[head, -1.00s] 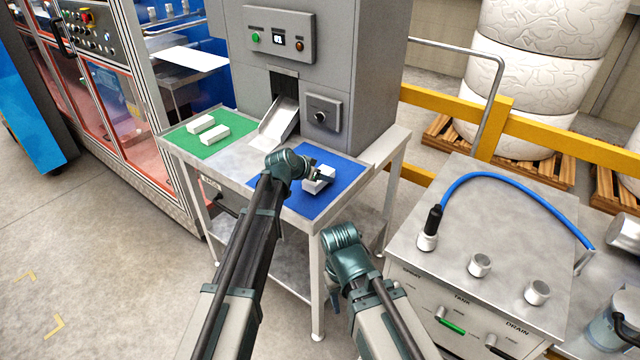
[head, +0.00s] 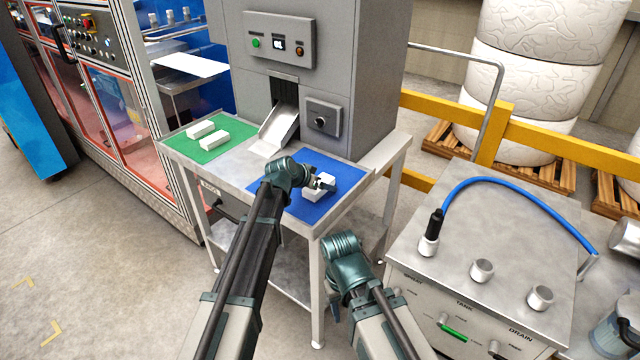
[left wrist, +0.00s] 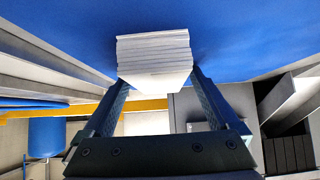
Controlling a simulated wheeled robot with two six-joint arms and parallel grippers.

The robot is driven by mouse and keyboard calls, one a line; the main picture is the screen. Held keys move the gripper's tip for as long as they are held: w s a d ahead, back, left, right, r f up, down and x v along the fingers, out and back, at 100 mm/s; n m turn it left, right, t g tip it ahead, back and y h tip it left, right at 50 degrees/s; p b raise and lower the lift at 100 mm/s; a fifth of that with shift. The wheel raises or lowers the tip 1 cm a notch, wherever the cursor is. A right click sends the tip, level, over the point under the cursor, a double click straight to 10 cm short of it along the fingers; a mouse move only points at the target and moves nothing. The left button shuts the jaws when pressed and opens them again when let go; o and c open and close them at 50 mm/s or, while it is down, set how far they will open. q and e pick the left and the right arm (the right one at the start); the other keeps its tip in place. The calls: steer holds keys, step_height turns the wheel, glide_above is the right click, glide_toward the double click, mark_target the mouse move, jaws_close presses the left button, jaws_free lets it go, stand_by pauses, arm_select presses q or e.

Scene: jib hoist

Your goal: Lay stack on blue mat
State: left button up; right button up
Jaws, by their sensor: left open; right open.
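A white stack (head: 317,193) of thin flat pieces sits at the blue mat (head: 294,204) on the steel table. In the left wrist view the stack (left wrist: 155,58) shows its layered edge against the blue mat (left wrist: 245,30). My left gripper (head: 324,183) is at the stack. Its two fingers (left wrist: 158,82) are open, one on each side of the stack; whether they touch it I cannot tell. My right gripper (head: 335,307) hangs low in front of the table, mostly hidden by its own wrist; it is open and away from the stack.
A green mat (head: 190,150) on the table's left holds two white stacks (head: 214,138). A grey machine (head: 365,60) with a chute (head: 281,125) stands behind. A steel cabinet (head: 510,225) with a blue hose (head: 520,182) is at right, a yellow rail (head: 560,142) behind it.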

arm_select(q)
steer(key=p+v, duration=0.8)
steer(key=v, duration=0.4)
steer(key=s+a+f+n+g+y, duration=0.2)
steer(key=s+a, duration=0.2)
steer(key=s, duration=0.5)
steer(key=s+a+f+n+g+y, duration=0.2)
steer(key=s+a+f+n+g, duration=0.15)
steer(key=s, duration=0.55)
steer(key=s+a+f+n+g+y, duration=0.2)
steer(key=s+a, duration=0.2)
steer(key=s, duration=0.5)
steer(key=s+d+m+y, duration=0.1)
steer(key=s+d+m, duration=0.3)
steer(key=d, duration=0.7)
steer(key=shift+s+r+g, duration=0.2)
steer(key=shift+s+g, duration=0.15)
